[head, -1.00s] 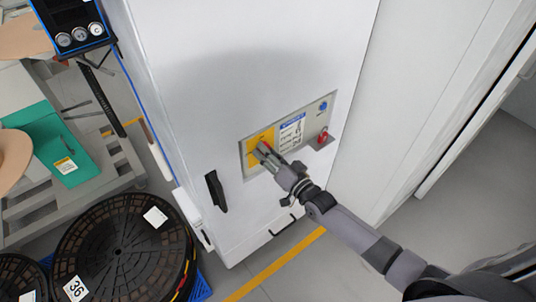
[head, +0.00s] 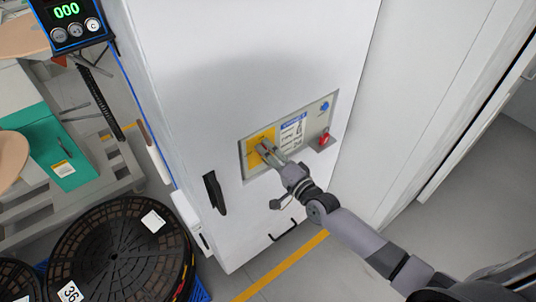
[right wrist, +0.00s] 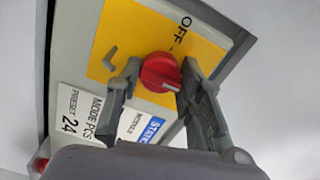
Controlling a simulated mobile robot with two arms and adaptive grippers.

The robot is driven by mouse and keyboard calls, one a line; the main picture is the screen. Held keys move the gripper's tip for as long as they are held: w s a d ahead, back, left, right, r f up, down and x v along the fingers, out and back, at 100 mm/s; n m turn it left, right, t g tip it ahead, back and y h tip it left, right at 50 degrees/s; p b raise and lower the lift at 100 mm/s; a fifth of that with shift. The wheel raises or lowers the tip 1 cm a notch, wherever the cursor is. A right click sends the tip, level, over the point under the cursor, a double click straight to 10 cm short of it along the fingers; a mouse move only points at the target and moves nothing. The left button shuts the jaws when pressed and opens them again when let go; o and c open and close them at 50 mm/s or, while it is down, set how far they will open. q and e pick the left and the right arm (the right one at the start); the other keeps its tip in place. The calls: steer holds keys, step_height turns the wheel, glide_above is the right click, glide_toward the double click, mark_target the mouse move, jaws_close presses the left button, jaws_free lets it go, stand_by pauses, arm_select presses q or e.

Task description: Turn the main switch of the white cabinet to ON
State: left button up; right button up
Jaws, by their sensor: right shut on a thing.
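The white cabinet (head: 240,70) stands in the middle of the head view, with a control panel on its front. The main switch is a red knob (right wrist: 160,72) on a yellow plate (right wrist: 125,35), seen in the right wrist view. My right gripper (head: 266,150) is shut on this knob, one finger on each side, also in the right wrist view (right wrist: 157,80). A pale mark shows on the knob's lower edge, away from the printed OFF. The ON label cannot be read; the fingers hide part of the plate. My left gripper is not in view.
A red button (head: 324,139) and a blue button (head: 324,106) sit right of the label. A black door handle (head: 214,193) is lower left. A counter box (head: 70,22) shows green 000. Black reels (head: 110,255) stand at left; floor at right is clear.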

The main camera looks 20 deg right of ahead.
stand_by(0.5)
steer(key=o, duration=1.1)
steer(key=shift+o, duration=0.2)
steer(key=shift+s, duration=0.1)
steer(key=shift+f, duration=0.15)
steer(key=shift+s, duration=0.1)
steer(key=shift+s+d+f, duration=0.1)
steer(key=shift+s, duration=0.15)
steer(key=v, duration=0.7)
steer(key=shift+r, duration=0.4)
